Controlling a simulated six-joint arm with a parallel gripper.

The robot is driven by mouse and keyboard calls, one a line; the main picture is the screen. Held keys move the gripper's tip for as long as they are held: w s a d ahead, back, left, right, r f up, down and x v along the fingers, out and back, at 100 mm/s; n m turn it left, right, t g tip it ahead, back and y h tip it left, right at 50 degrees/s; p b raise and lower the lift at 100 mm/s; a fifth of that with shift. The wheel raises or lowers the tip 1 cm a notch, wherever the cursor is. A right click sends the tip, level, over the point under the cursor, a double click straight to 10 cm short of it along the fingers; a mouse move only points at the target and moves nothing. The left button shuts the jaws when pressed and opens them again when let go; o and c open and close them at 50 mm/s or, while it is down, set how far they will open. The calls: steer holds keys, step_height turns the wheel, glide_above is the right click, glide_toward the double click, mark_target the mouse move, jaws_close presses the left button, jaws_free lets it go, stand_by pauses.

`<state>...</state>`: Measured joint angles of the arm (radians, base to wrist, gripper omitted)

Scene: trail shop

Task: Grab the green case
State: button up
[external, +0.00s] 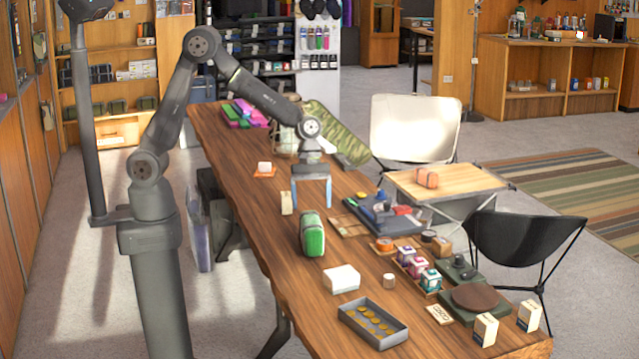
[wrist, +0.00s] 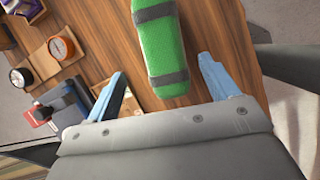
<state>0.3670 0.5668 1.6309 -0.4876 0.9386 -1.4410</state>
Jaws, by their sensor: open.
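The green case (external: 312,238) stands on the long wooden table, a rounded green block with dark grey bands. It also shows in the wrist view (wrist: 161,62), at the top centre, with its near end by my fingertips. My gripper (external: 312,192) has blue fingers and is open and empty, above the table and behind the case in the external view. In the wrist view the two fingers of my gripper (wrist: 160,75) are spread, one on each side of the line of the case. No contact with the case is visible.
A white box (external: 341,279) and a grey tray of round yellowish pieces (external: 345,312) are nearer the camera. A small upright tan block (external: 286,203) is left of my gripper. A dark tray with blue and red items (external: 388,218) is to the right. Bare wood surrounds the case.

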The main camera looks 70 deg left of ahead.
mark_target(313, 218)
steer(key=x, duration=0.4)
steer(key=shift+f, duration=0.15)
steer(key=x, duration=0.5)
steer(key=shift+s+a+f, duration=0.15)
steer(key=shift+s, duration=0.05)
steer(key=c, duration=1.2)
steer(key=shift+o, duration=0.3)
